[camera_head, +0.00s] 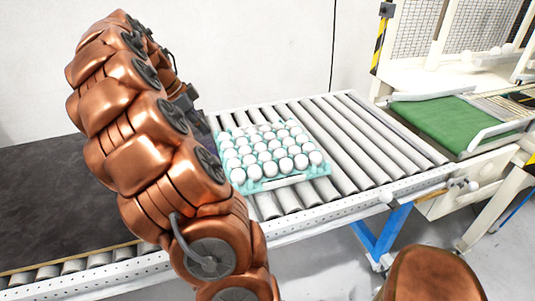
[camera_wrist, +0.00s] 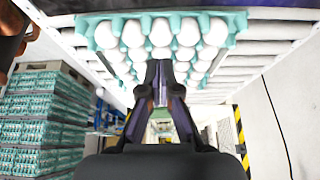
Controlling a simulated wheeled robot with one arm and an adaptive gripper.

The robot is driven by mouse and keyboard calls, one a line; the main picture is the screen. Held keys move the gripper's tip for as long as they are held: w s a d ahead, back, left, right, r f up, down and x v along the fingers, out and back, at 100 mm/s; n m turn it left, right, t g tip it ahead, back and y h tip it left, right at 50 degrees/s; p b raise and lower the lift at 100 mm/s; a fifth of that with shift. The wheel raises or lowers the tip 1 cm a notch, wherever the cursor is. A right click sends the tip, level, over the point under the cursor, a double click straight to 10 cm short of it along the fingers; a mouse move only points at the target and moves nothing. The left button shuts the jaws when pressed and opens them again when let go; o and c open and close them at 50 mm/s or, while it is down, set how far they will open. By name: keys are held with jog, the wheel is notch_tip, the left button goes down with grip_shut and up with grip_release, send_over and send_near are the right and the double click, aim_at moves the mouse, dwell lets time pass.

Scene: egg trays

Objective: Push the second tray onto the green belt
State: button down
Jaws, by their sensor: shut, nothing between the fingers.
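A turquoise tray (camera_head: 291,181) full of white eggs lies flat on the roller conveyor in the head view. It is the only tray I see on the rollers. The tray's edge (camera_wrist: 84,24) also fills the top of the wrist view. My gripper (camera_wrist: 159,72) is shut and empty, its fingertips appearing just below the near row of eggs; I cannot tell whether they touch the tray. The green belt (camera_head: 436,122) lies at the right, beyond the end of the rollers, and is empty.
The roller conveyor (camera_head: 345,135) is clear between the tray and its right end. A dark surface (camera_head: 60,200) lies left of my arm. A cream machine frame with a mesh guard (camera_head: 418,28) stands behind the belt. Stacked egg trays (camera_wrist: 42,120) show in the wrist view.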

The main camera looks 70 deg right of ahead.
jog(key=shift+f+b, duration=2.35)
jog(key=shift+f, duration=3.25)
